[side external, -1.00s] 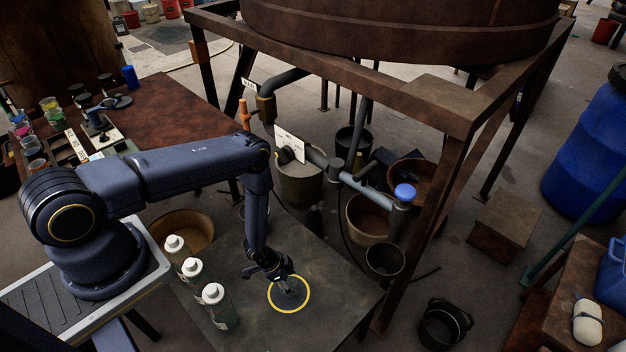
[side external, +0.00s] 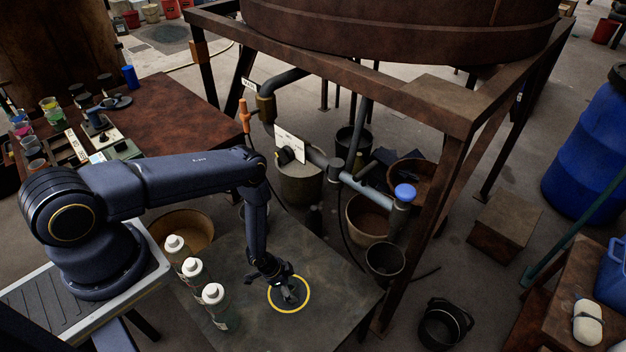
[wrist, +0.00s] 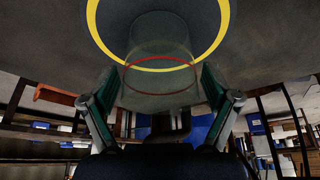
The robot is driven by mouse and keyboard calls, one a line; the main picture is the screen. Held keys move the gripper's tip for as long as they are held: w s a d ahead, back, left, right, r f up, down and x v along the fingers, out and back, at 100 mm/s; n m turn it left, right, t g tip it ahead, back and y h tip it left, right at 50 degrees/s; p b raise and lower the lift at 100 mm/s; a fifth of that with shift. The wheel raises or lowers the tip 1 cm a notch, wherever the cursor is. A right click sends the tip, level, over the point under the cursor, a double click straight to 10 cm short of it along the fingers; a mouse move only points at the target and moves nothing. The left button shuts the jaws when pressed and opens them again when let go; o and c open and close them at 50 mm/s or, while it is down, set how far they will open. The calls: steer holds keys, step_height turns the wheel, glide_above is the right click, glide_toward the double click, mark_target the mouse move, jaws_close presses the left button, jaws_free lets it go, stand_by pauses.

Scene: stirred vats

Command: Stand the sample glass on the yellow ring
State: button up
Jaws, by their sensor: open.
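The sample glass (wrist: 160,50) is clear with a red band and stands upright between my fingers in the wrist view. Its base appears inside the yellow ring (wrist: 226,30), seen partly through the glass. In the side view the yellow ring (side external: 308,297) lies flat on the dark table top, and my gripper (side external: 290,295) is low over its inside. There the glass is mostly hidden by the fingers. My gripper (wrist: 160,84) is open, with one finger at each side of the glass; whether either finger touches it is hard to tell.
Several white-capped bottles (side external: 213,294) stand on the table left of the ring, close to my arm. The table top (side external: 235,255) is bare behind the ring. A rusty frame leg (side external: 420,220) rises at the table's right. Buckets (side external: 385,258) stand beyond the table.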

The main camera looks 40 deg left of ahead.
steer(key=shift+r, duration=0.1)
steer(key=v, duration=1.1)
steer(key=w+a+r+n+y, duration=0.1)
steer(key=w+a+r, duration=0.1)
steer(key=w+r, duration=0.45)
steer(key=w+a+r+y, duration=0.1)
steer(key=w+r, duration=0.3)
steer(key=r, duration=0.6)
step_height(320, 180, up, 17)
steer(key=w+a+n+t+y, duration=0.1)
steer(key=n, duration=0.1)
steer(key=s+r+n, duration=0.1)
steer(key=s+r, duration=0.2)
steer(key=r, duration=0.4)
steer(key=s+r+n, duration=0.1)
steer(key=s+r, duration=0.2)
steer(key=r, duration=0.4)
steer(key=s+d+r+n, duration=0.1)
steer(key=s+r, duration=0.3)
steer(key=s, duration=0.4)
steer(key=s+d+r+n, duration=0.1)
steer(key=s+d+r, duration=0.2)
steer(key=s+r, duration=0.2)
steer(key=s, duration=0.2)
steer(key=shift+s+t, duration=0.4)
